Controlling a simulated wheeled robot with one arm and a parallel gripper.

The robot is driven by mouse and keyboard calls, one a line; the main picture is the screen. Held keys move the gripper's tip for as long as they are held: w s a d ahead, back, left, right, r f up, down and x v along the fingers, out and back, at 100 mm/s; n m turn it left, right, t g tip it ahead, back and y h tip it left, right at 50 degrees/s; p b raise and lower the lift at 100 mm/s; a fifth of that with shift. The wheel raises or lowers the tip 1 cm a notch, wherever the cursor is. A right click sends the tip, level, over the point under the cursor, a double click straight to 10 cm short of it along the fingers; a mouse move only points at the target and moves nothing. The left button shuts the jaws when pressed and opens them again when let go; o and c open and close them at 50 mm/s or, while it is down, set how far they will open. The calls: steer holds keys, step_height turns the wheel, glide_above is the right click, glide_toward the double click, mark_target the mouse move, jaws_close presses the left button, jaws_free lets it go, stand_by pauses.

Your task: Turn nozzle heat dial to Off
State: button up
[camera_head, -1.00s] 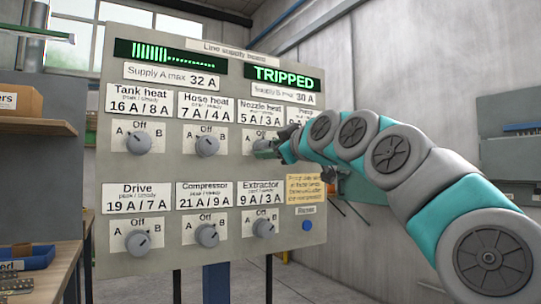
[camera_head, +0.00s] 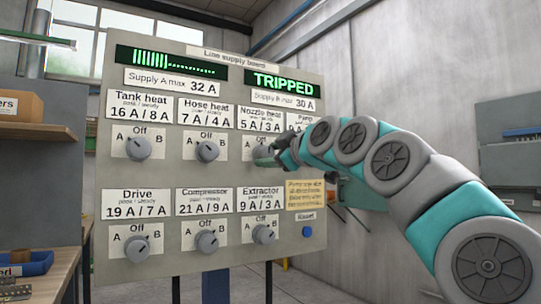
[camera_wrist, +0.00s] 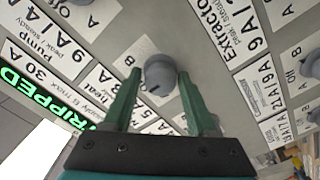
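The nozzle heat dial (camera_wrist: 160,75) is a round grey knob on the supply panel, under the Nozzle heat label (camera_head: 261,119). In the head view the dial (camera_head: 262,150) is partly hidden by my gripper (camera_head: 268,161). In the wrist view the green fingers of my gripper (camera_wrist: 159,74) are open, one on each side of the knob. I cannot tell whether they touch it. A dark mark shows on the knob's lower left in the wrist view, but its exact setting is unclear. The panel display (camera_head: 283,83) reads TRIPPED.
Other dials sit close by: hose heat (camera_head: 208,150) to the left, extractor (camera_head: 263,233) below. The blue Reset button (camera_head: 307,231) is at lower right. The pump dial is hidden behind my arm. A wooden shelf (camera_head: 38,130) stands left of the panel.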

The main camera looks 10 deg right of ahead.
steer(key=shift+o, duration=1.3)
steer(key=shift+s, duration=0.1)
steer(key=v, duration=0.7)
steer(key=shift+s+b, duration=0.25)
steer(key=shift+b, duration=0.1)
steer(key=shift+d, duration=0.1)
steer(key=s+a+f+m+g+h, duration=0.1)
steer(key=s+a+f+g, duration=0.2)
steer(key=f, duration=0.7)
steer(key=s+a+f+m+g+p, duration=0.1)
steer(key=s+a+f+m+g, duration=0.15)
steer(key=f, duration=0.85)
steer(key=s+a+f+g+h, duration=0.1)
steer(key=s+a+f+g, duration=0.25)
steer(key=f, duration=0.65)
steer(key=s+d+f+m+g+h, duration=0.1)
steer(key=s+d+f+m+g, duration=0.1)
steer(key=s+f, duration=0.6)
steer(key=s+d+f+m+g+h, duration=0.1)
steer(key=s+f+m+g, duration=0.3)
steer(key=s+f, duration=0.5)
steer(key=s+d+f+m+g+h+p, duration=0.1)
steer(key=s+d+f+m+g, duration=0.2)
steer(key=s+f, duration=0.5)
steer(key=shift+s+d+f+g+h, duration=0.25)
steer(key=shift+s+f+g, duration=0.2)
steer(key=shift+s, duration=0.5)
